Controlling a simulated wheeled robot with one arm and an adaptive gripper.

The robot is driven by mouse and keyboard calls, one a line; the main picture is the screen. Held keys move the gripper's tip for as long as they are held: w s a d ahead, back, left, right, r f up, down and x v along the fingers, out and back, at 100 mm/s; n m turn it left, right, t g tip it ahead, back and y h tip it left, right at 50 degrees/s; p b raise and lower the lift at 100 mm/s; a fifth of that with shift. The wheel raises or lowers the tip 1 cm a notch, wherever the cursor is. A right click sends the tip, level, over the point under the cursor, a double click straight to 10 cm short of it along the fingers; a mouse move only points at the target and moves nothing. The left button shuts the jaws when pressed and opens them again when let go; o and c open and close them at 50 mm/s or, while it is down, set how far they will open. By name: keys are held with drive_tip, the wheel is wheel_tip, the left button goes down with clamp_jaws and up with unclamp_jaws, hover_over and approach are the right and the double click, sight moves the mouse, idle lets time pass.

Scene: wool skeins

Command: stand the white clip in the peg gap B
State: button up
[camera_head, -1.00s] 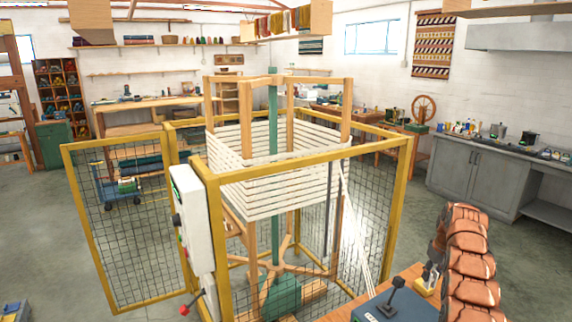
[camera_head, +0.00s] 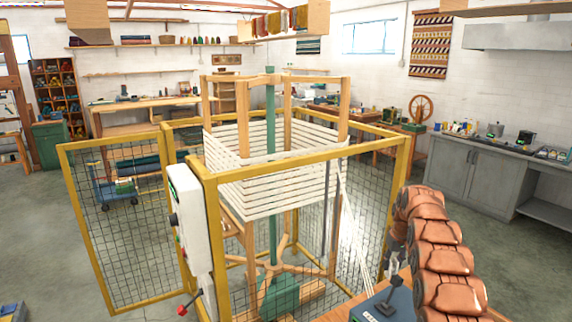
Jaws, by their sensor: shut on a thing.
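My arm's brown padded links rise at the lower right of the head view. My gripper (camera_head: 397,256) is at their left side, small and mostly hidden behind the arm, just right of the yellow cage's corner. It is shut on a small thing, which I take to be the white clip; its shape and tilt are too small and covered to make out. I cannot pick out the pegs or gap B in this view.
A yellow mesh cage (camera_head: 300,163) surrounds a wooden reel wound with white yarn (camera_head: 265,185). A wooden bench with a blue box and black lever (camera_head: 388,303) stands low at the right. A grey counter (camera_head: 470,180) is behind; floor lies open between.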

drive_tip(key=s+a+r+p, duration=0.1)
drive_tip(key=s+a+r, duration=0.2)
drive_tip(key=s+a, duration=0.7)
drive_tip(key=s+a+f+m, duration=0.1)
drive_tip(key=s+a, duration=0.7)
drive_tip(key=s, duration=0.3)
drive_tip(key=shift+b, duration=0.4)
drive_tip(key=shift+s, duration=0.1)
